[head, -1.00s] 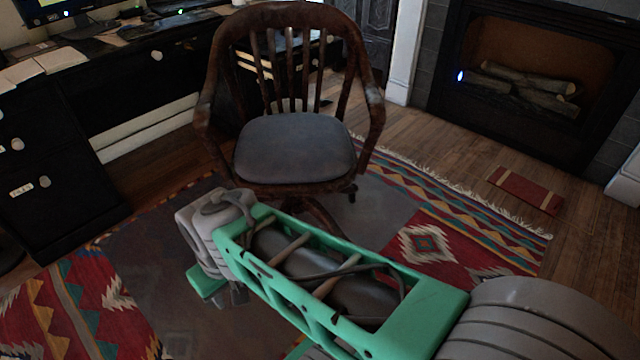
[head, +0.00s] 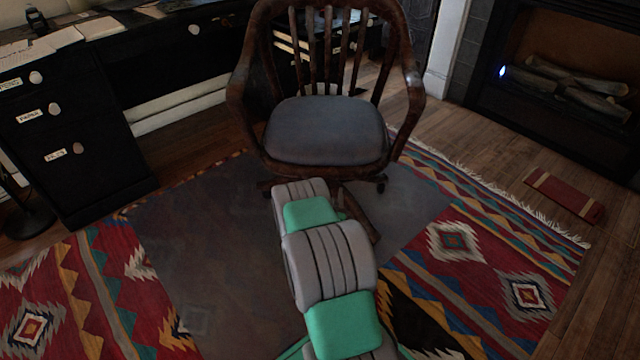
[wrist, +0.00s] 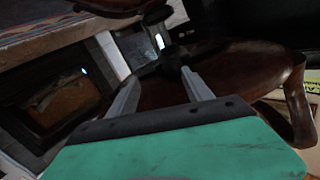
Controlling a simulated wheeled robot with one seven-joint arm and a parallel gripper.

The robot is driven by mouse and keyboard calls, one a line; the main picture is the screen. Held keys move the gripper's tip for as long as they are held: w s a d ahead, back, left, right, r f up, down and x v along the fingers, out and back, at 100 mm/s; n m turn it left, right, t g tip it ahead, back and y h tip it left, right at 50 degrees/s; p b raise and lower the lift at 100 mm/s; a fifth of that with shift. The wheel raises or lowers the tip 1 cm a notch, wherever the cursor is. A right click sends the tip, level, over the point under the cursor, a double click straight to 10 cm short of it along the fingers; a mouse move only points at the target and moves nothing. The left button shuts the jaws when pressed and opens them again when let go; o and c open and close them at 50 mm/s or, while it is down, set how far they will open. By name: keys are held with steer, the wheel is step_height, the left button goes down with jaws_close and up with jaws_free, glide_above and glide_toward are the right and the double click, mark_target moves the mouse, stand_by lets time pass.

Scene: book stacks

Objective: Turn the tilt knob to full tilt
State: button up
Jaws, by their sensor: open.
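The wooden chair with a grey seat pad (head: 325,131) stands ahead in the head view, and my arm reaches toward the space under its front edge. In the wrist view the chair's brown underside (wrist: 235,68) fills the middle and right. A dark knob-like part (wrist: 174,58) shows there just beyond my fingertips; I take it for the tilt knob, but its details are too dark to tell. My gripper (wrist: 160,76) is open, its two grey fingers apart with the dark part roughly ahead of the gap. I cannot tell whether they touch it. The head view hides my fingers.
A black desk with drawers (head: 60,135) stands at the left and a fireplace (head: 560,80) at the right. A patterned rug (head: 480,255) lies under the chair. A red book-like object (head: 564,193) lies on the wooden floor at the right.

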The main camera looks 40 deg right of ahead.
steer(key=w+d+n+t, duration=0.1)
steer(key=w+d, duration=0.2)
steer(key=w, duration=0.4)
steer(key=shift+d+r, duration=0.25)
steer(key=shift+d, duration=0.15)
jaws_close()
